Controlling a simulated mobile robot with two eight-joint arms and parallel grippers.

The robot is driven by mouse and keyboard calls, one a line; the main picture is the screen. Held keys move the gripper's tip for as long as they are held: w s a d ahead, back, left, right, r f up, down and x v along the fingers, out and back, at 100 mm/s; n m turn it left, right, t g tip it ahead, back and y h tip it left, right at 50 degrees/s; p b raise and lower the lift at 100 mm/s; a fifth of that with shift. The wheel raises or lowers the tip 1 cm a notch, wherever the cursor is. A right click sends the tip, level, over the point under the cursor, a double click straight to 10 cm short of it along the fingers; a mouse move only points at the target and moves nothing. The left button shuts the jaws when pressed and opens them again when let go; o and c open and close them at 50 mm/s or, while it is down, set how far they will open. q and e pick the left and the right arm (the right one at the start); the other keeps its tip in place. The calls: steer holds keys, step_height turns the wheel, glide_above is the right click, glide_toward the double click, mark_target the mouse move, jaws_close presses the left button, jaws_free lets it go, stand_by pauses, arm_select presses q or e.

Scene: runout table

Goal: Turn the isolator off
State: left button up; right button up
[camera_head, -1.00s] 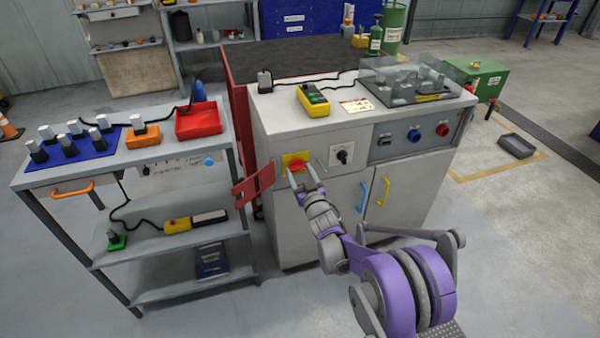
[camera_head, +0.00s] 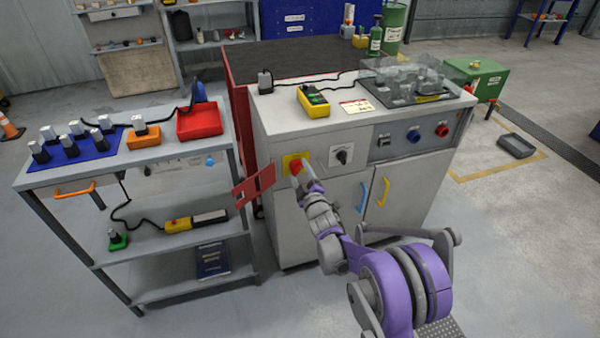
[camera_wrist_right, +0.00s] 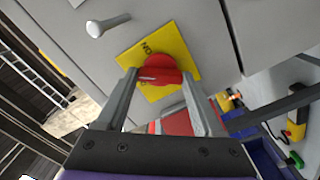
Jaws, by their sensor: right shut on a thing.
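The isolator is a red rotary knob (camera_head: 296,166) on a yellow plate (camera_head: 286,158), on the front of the grey cabinet. In the right wrist view the knob (camera_wrist_right: 160,68) and its plate (camera_wrist_right: 188,58) show closely, with lettering partly readable as ON above the knob. A pale line marks the knob's face. My right gripper (camera_head: 299,173) is at the knob, its two fingers on either side and shut on it; the fingers also show in the wrist view (camera_wrist_right: 160,80). My left gripper is out of view.
A black rotary switch (camera_head: 342,155) sits just right of the isolator. A red panel (camera_head: 254,186) sticks out at its left. Blue (camera_head: 362,195) and yellow (camera_head: 383,192) door handles are below right. A shelved trolley (camera_head: 150,175) stands close on the left.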

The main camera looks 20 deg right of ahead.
steer(key=n, duration=0.7)
steer(key=shift+f+p, duration=0.1)
steer(key=shift+p, duration=0.3)
stand_by(0.3)
steer(key=o, duration=1.4)
steer(key=shift+s, duration=0.1)
steer(key=s, duration=1)
steer(key=shift+s+d, duration=0.15)
steer(key=shift+s, duration=0.2)
